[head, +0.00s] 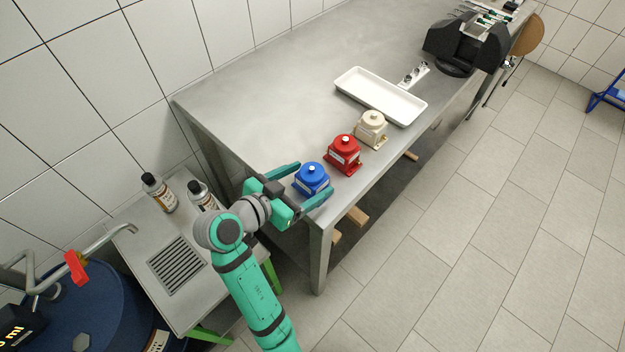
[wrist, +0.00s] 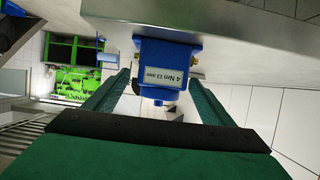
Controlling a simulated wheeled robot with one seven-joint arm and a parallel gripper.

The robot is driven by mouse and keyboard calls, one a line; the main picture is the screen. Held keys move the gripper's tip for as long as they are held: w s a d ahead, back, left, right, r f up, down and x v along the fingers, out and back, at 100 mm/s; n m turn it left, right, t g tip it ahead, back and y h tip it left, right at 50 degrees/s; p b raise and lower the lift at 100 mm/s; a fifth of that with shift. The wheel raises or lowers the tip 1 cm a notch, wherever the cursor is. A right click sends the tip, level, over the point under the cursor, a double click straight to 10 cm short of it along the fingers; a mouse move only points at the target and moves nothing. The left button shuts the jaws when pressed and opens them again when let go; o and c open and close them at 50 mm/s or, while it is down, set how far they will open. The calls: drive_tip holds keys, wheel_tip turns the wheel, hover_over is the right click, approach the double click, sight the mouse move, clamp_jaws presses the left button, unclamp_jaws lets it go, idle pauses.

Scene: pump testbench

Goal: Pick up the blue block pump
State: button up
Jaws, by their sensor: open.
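The blue block pump (head: 311,178) stands upright at the near left corner of the metal table, with a white knob on top. In the wrist view the blue pump (wrist: 160,68) shows its label between the two finger tips, a little beyond them. My gripper (head: 309,183) is open, its green fingers reaching along either side of the blue pump. In the wrist view my gripper (wrist: 163,85) holds nothing. I cannot tell whether a finger touches the pump.
A red pump (head: 343,153) stands close behind the blue one, then a beige pump (head: 370,129). A white tray (head: 380,96) lies farther back on the table (head: 262,100). Two bottles (head: 158,193) stand on a low side bench at left. The table's left part is bare.

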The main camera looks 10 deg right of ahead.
drive_tip(key=shift+x, duration=3.1)
drive_tip(key=shift+w+a, duration=0.1)
drive_tip(key=shift+w, duration=0.05)
drive_tip(key=c, duration=1.7)
